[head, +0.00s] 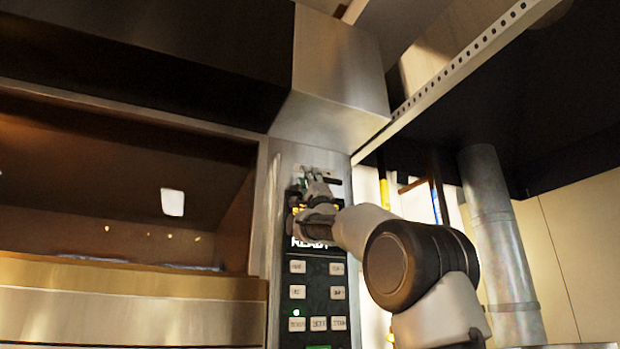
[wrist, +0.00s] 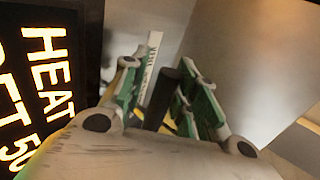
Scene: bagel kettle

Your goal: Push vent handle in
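The vent handle is a dark bar on the front of the oven's control column. In the wrist view the handle (wrist: 168,92) stands between the two green-padded fingers of my gripper (wrist: 161,72). The fingers are apart, with a gap showing on the handle's left side. Whether the right finger touches it, I cannot tell. In the head view my gripper (head: 314,188) is at the top of the control panel, and a short dark end of the handle (head: 333,181) shows beside it. The rest of the handle is hidden by the gripper.
The control panel (head: 318,285) with lit display and buttons is just below my gripper. The oven opening (head: 120,190) is to the left. A steel hood box (head: 335,85) overhangs above. A metal pipe (head: 495,225) stands at the right.

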